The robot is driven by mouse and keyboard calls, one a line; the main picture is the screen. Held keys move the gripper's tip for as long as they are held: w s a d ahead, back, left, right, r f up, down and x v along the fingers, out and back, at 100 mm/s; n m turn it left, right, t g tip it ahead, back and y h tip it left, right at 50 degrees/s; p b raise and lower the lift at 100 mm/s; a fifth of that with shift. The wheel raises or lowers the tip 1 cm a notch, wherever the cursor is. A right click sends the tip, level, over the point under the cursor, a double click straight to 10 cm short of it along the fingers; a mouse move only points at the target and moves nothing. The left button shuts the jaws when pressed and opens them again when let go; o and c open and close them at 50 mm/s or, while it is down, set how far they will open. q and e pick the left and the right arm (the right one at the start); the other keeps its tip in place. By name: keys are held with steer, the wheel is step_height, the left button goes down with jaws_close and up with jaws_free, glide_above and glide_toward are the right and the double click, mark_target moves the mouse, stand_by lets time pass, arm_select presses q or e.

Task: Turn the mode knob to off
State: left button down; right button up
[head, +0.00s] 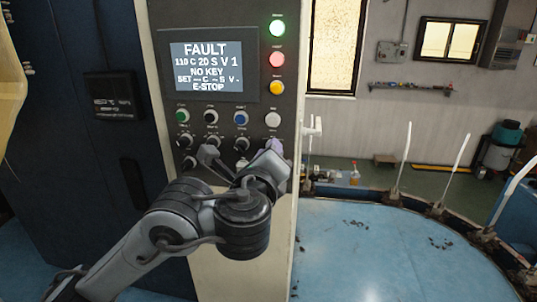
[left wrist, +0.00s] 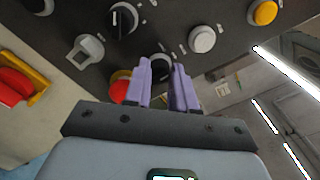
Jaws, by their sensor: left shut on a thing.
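My left gripper (left wrist: 160,68) is at the control panel (head: 165,95), at the lower right of its controls in the head view. In the left wrist view its purple fingers are shut on a black knob (left wrist: 160,62), one finger on each side. In the head view only a bit of purple fingertip (head: 274,146) shows, and the held knob is hidden by my wrist. The labels are too small to read, so I cannot confirm from them that this is the mode knob, nor its setting. My right gripper is not in view.
A white button (left wrist: 202,39) and another black knob (left wrist: 122,20) are close by. A red button (left wrist: 118,86) is partly behind the fingers. The screen (head: 207,67) reads FAULT, NO KEY, E-STOP. A blue round table (head: 390,250) lies right of the panel.

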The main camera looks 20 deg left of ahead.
arm_select(q)
steer(key=c, duration=0.9)
jaws_free()
steer(key=shift+s, duration=0.1)
steer(key=shift+p+v, duration=1.4)
steer(key=shift+v, duration=3.9)
